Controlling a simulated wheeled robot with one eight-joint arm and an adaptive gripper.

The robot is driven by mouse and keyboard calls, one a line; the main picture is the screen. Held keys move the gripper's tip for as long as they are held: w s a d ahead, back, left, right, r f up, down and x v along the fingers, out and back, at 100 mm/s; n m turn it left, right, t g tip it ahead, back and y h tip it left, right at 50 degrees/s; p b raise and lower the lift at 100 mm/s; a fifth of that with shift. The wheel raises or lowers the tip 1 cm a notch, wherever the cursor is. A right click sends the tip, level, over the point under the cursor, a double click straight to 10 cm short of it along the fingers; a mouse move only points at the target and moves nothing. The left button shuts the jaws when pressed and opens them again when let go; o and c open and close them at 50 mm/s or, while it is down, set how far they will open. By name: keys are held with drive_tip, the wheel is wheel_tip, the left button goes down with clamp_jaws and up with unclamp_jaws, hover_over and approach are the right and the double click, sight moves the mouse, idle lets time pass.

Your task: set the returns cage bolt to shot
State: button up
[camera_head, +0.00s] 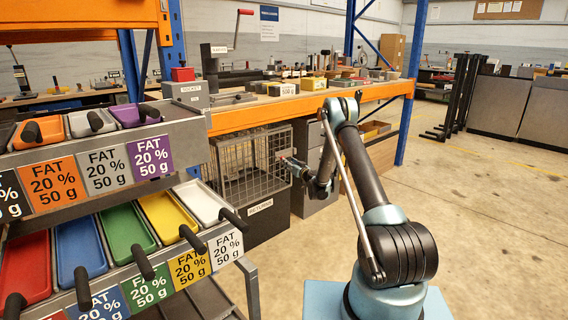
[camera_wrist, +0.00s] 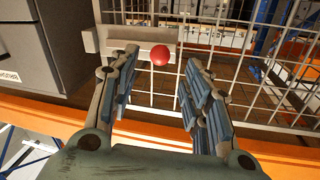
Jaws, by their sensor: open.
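The returns cage (camera_head: 235,165) is a grey wire cage under the orange-edged bench, with a RETURNS label (camera_head: 260,207) on the dark panel below it. In the wrist view its wire mesh (camera_wrist: 215,100) fills the middle. The bolt shows as a red ball knob (camera_wrist: 160,55) beside a pale grey plate (camera_wrist: 105,42) on the mesh. My gripper (camera_wrist: 160,72) is open, with its two fingers on either side of the knob in the picture. I cannot tell whether either finger touches it. In the head view my gripper (camera_head: 286,158) is small, at the cage's right side.
A grey cabinet (camera_wrist: 28,45) stands beside the cage in the wrist view. The orange bench beam (camera_head: 300,108) runs above the cage. A rack of coloured trays (camera_head: 125,232) stands at the left front. The floor (camera_head: 490,210) to the right is clear.

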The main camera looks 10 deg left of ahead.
drive_tip(key=x, duration=0.6)
drive_tip(key=shift+w+a, duration=0.15)
drive_tip(key=shift+a, duration=0.05)
drive_tip(key=shift+c, duration=0.3)
clamp_jaws()
